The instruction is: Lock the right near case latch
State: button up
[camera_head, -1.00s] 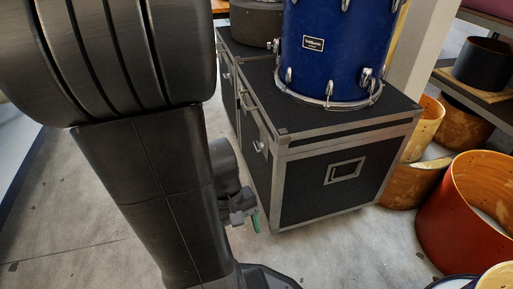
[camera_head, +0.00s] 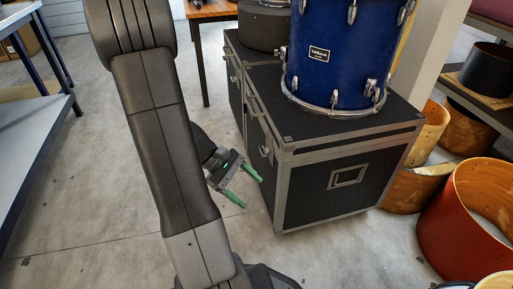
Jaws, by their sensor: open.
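The near black case (camera_head: 325,205) with metal edges stands on the floor. A silver latch (camera_head: 266,152) sits on its left-facing side close to the near corner; I cannot tell if it is locked. Another small fitting (camera_head: 249,101) shows farther along that side. My gripper (camera_head: 246,187) is open and empty, its two green-tipped fingers pointing right toward the case. It is just left of the case and a little below the latch, apparently not touching it. My arm hides part of the floor to the left.
A blue drum (camera_head: 335,60) stands on the case. A second dark case (camera_head: 231,80) stands behind. Drum shells, including an orange one (camera_head: 460,235), crowd the right. A metal bench (camera_head: 40,130) is at left. Floor between is clear.

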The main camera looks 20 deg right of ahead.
jog(key=w+n+h+p, duration=0.2)
jog(key=w+n+h, duration=0.3)
jog(key=w, duration=0.5)
jog(key=n+t+h+p, duration=0.3)
jog(key=n+t+h, duration=0.2)
send_near(261, 151)
jog(key=d+b, duration=0.3)
jog(key=d, duration=0.5)
jog(key=shift+d+f+b, duration=0.2)
jog(key=shift+b, duration=0.15)
jog(key=c, duration=1)
